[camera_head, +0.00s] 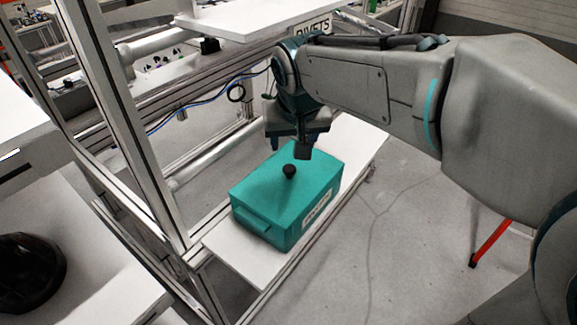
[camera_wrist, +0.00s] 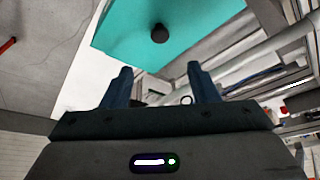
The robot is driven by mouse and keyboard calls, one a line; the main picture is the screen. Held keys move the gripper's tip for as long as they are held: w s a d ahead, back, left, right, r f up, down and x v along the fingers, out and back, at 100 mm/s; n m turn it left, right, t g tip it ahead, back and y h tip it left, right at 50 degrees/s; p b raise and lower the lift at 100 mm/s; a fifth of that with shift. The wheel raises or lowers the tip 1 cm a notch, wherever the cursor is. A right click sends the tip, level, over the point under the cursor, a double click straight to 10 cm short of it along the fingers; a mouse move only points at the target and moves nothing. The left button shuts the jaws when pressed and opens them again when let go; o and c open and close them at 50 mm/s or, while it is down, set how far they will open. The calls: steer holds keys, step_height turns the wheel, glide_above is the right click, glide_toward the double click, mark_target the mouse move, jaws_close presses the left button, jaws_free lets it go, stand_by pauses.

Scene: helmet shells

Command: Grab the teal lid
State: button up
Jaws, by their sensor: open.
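The teal lid (camera_head: 272,188) lies on top of a teal box (camera_head: 283,232) and has a round black knob (camera_head: 289,171) near its middle. The box bears a white label on its front side. In the wrist view the lid (camera_wrist: 200,22) fills the top, with its black knob (camera_wrist: 159,33) beyond my fingertips. My gripper (camera_head: 302,152) is above the far part of the lid, close to the knob in the head view. In the wrist view my gripper (camera_wrist: 159,72) is open, with nothing between its fingers. The knob stands apart from the fingers.
The box stands on a white shelf board (camera_head: 222,246) in a metal frame (camera_head: 150,170). Another white shelf (camera_head: 255,14) with a "RIVETS" sign is above and behind. A dark helmet shell (camera_head: 28,272) sits at lower left. Open floor (camera_head: 400,260) lies to the right.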

glide_above(289, 167)
steer(key=s, duration=0.3)
steer(key=f, duration=0.6)
steer(key=shift+w+d+p, duration=0.2)
steer(key=shift+w+p, duration=0.05)
steer(key=shift+p, duration=0.05)
steer(key=shift+p+x, duration=0.75)
steer(key=shift+x, duration=1.8)
steer(key=shift+s, duration=0.15)
steer(key=c, duration=1.1)
